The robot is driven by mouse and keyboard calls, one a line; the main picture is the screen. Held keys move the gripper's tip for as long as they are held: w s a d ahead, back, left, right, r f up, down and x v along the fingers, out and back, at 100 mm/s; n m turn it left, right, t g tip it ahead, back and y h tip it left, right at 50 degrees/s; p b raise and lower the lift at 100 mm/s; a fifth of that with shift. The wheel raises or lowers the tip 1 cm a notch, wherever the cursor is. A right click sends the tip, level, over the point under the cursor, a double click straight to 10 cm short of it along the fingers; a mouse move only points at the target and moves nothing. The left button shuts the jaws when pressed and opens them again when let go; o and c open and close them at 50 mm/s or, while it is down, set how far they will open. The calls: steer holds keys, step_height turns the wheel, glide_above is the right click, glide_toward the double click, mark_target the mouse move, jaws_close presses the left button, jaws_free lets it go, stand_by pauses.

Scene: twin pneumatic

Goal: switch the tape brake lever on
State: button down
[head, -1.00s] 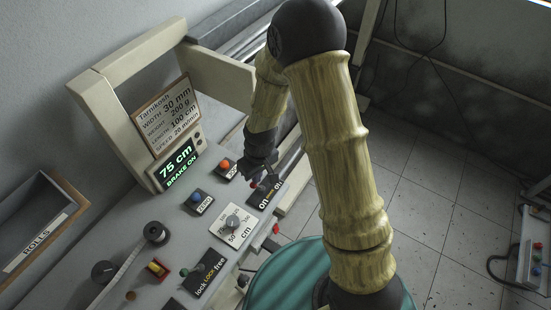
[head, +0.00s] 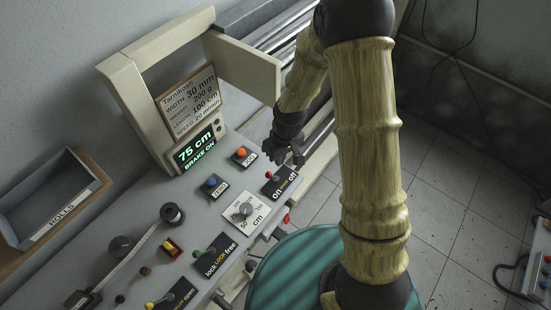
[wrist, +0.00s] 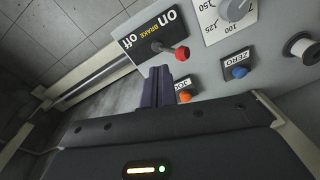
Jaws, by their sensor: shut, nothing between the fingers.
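The tape brake lever has a red knob (wrist: 182,53) on a black plate marked "on BRAKE off" (wrist: 148,32) in the wrist view. The knob leans toward the "on" end. In the head view the red knob (head: 268,175) is at the left of its plate (head: 281,182), on the "on" side. The green display (head: 195,150) reads "75 cm" and "BRAKE ON". My gripper (head: 295,158) is beyond and to the right of the knob, apart from it. Its dark fingers (wrist: 157,78) are shut and empty.
An orange JOG button (head: 241,152), a blue ZERO button (head: 211,182) and a grey length dial (head: 246,208) are near the lever. A lock/free lever plate (head: 219,255) lies nearer. A tape spool (head: 172,214) stands at the left. Open floor (head: 440,180) lies right.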

steer(key=s+a+r+b, duration=0.2)
steer(key=s+r, duration=0.1)
steer(key=r, duration=0.6)
steer(key=shift+s, duration=0.3)
steer(key=shift+d, duration=0.1)
steer(key=s+d+r+m+t, duration=0.1)
steer(key=s+d+r+m, duration=0.1)
steer(key=d, duration=0.6)
steer(key=s+d+r+m+t+h, duration=0.1)
steer(key=s+d+r+m, duration=0.2)
steer(key=d+m, duration=0.2)
steer(key=d, duration=0.2)
steer(key=shift+s+d+r+t, duration=0.15)
steer(key=shift+s+d+t, duration=0.15)
steer(key=shift+d, duration=0.05)
steer(key=shift+a, duration=0.1)
